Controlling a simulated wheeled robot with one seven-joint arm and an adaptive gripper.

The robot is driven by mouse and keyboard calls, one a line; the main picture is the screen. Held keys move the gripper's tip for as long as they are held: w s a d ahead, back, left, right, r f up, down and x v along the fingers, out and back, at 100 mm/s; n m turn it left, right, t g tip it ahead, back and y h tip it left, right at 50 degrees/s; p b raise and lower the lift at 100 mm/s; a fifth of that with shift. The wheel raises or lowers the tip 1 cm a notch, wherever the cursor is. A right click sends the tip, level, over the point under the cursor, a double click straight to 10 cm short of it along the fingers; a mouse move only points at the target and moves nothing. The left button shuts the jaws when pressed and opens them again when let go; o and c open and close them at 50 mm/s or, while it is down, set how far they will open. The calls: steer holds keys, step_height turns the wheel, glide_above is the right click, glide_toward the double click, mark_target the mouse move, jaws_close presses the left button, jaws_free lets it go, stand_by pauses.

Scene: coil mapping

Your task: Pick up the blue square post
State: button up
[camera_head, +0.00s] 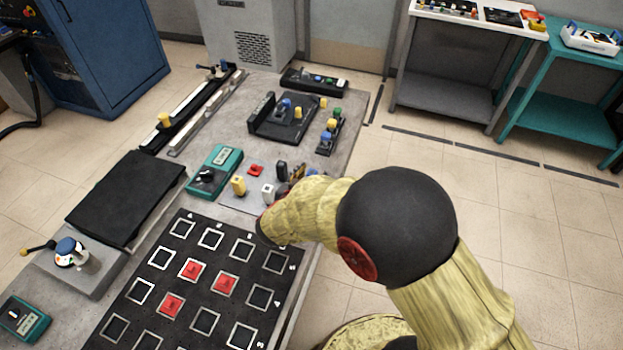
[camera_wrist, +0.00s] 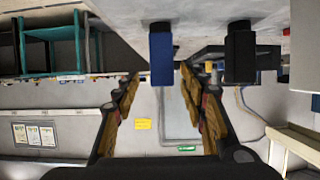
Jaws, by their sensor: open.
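The blue square post (camera_wrist: 161,58) shows in the wrist view, which looks upside down; it hangs from the table surface at the top, with a dark end piece where it meets the table. My gripper (camera_wrist: 158,84) is open, its two worn brown fingers on either side of the post's free end, with gaps between. In the head view my gripper (camera_head: 297,172) is low over the table behind my arm. The post is mostly hidden there; a small blue patch shows beside the fingers.
A black post (camera_wrist: 240,55) stands beside the blue one. A white post (camera_head: 268,191), yellow post (camera_head: 238,186) and red piece (camera_head: 256,170) are near my gripper. A teal meter (camera_head: 214,172) and a black grid board (camera_head: 205,285) with red squares lie on the table.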

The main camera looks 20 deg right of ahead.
steer(key=b+x, duration=0.1)
steer(key=x, duration=0.1)
steer(key=b+x, duration=0.2)
steer(key=x, duration=0.1)
steer(key=shift+w+a+f, duration=0.1)
steer(key=shift+f, duration=0.2)
steer(key=shift+w, duration=0.3)
steer(key=shift+c, duration=1)
jaws_close()
